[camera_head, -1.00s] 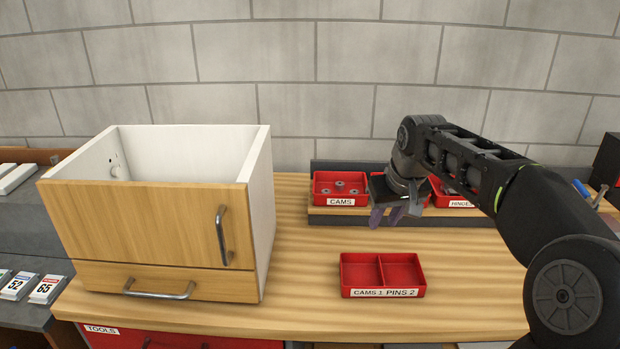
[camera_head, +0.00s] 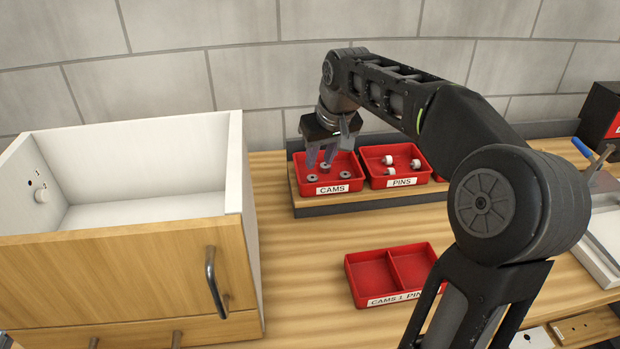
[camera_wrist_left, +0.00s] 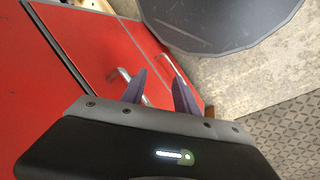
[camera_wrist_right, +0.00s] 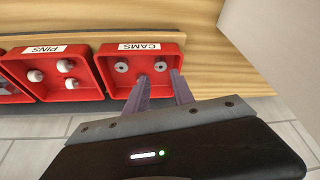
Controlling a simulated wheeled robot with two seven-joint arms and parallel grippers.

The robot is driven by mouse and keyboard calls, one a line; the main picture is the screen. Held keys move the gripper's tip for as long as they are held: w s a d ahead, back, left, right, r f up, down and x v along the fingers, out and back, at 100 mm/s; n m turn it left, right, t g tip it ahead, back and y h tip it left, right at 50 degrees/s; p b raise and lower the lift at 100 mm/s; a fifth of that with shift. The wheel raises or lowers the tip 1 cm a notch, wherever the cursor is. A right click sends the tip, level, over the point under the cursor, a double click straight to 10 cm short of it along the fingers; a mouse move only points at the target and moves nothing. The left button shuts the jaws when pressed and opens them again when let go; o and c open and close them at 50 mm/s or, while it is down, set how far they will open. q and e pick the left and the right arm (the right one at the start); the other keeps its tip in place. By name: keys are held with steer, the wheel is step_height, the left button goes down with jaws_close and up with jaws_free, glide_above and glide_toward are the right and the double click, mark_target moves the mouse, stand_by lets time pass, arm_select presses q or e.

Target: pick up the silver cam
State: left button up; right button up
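The red CAMS bin (camera_head: 340,188) stands on the wooden shelf and holds several small silver cams. One silver cam (camera_head: 313,177) lies at its near left and another (camera_head: 342,176) at its near right. In the right wrist view two cams show, one at the left (camera_wrist_right: 121,67) and one (camera_wrist_right: 160,66) near a fingertip. My right gripper (camera_head: 320,163) is open and empty over the bin, fingers pointing down, at its back left part. It also shows in the right wrist view (camera_wrist_right: 158,84). My left gripper (camera_wrist_left: 156,75) is open and empty, away from the bins, near red drawer fronts.
The red PINS bin (camera_head: 401,182) with several white pins stands right of the CAMS bin. An empty two-part red tray (camera_head: 392,272) lies in front. The white and wood cabinet (camera_head: 120,265) stands at the left. Bare tabletop (camera_head: 295,245) lies between.

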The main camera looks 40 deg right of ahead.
mark_target(313, 179)
steer(key=shift+x, duration=1.35)
steer(key=shift+p+x, duration=0.55)
steer(key=shift+x, duration=2.05)
steer(key=shift+a, duration=0.1)
jaws_close()
